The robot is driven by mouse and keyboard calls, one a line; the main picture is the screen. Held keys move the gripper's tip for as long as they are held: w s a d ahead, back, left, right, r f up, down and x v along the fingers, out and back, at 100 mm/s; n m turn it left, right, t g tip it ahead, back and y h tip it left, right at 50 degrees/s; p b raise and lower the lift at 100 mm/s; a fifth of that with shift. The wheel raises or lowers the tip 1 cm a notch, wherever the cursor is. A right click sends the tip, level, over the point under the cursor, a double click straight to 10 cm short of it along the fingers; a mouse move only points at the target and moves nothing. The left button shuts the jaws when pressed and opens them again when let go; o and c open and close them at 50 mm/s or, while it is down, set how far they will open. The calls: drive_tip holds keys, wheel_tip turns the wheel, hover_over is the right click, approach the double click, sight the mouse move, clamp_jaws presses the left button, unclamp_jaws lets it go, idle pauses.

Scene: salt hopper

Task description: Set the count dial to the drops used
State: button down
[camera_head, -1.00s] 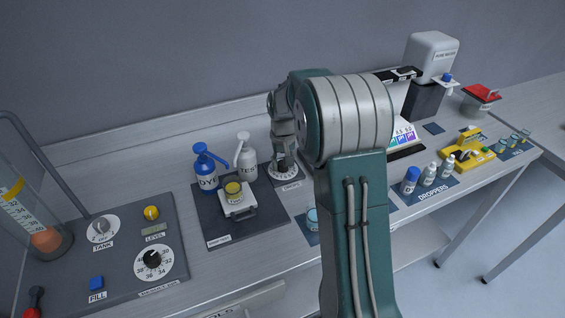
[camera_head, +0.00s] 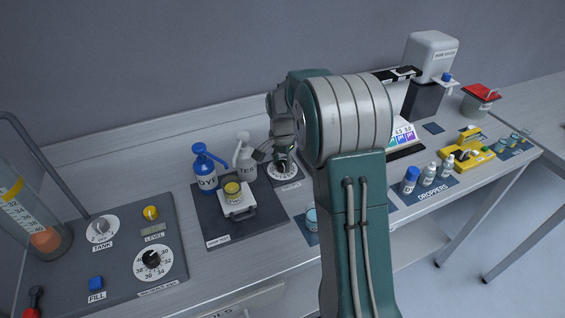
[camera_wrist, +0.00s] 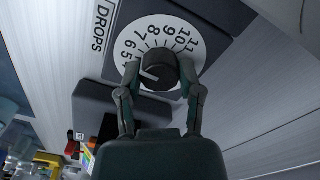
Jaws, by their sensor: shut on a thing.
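The count dial (camera_wrist: 128,42) is a white disc with black numbers on a dark plate labelled DROPS (camera_wrist: 101,28). In the head view the dial (camera_head: 284,174) sits beneath my gripper (camera_head: 279,160).
A tank panel (camera_head: 115,265) is at far left. Droppers (camera_head: 429,175) and a yellow device (camera_head: 465,154) stand at right.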

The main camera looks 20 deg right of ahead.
sight(281, 163)
drive_tip(key=shift+s+a+f+m, duration=0.1)
drive_tip(key=shift+s+f+m, duration=0.05)
drive_tip(key=shift+m, duration=0.55)
drive_tip(key=shift+c, duration=1.3)
unclamp_jaws()
drive_tip(key=shift+a, duration=0.1)
drive_tip(key=shift+r, duration=0.4)
wheel_tip(281, 163, up, 11)
drive_tip(key=shift+w+r, duration=0.15)
drive_tip(key=shift+w, duration=0.05)
